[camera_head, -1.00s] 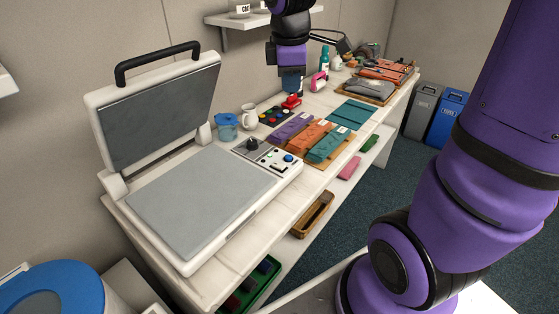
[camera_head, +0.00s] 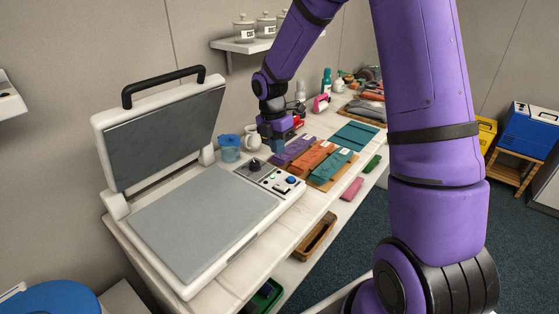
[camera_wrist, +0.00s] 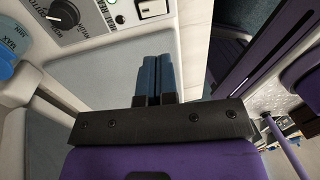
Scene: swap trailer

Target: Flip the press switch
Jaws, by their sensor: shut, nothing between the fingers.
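The press (camera_head: 200,215) is a white machine with a raised grey lid (camera_head: 165,120) and a bare grey lower plate. Its control panel (camera_head: 277,178), at the plate's back right corner, has a black dial (camera_head: 254,164), a small green light and a blue button. In the wrist view, the panel shows at the top left with the dial (camera_wrist: 62,14) and lettering. My gripper (camera_head: 277,148) is above and behind the panel, pointing down, apart from it. Its blue fingers (camera_wrist: 157,75) are together and empty.
A blue jug (camera_head: 228,148) and white pitcher (camera_head: 252,138) stand behind the panel, close to my gripper. Folded cloths (camera_head: 315,158) lie to its right. A shelf with jars (camera_head: 243,28) hangs above. The air over the lower plate is clear.

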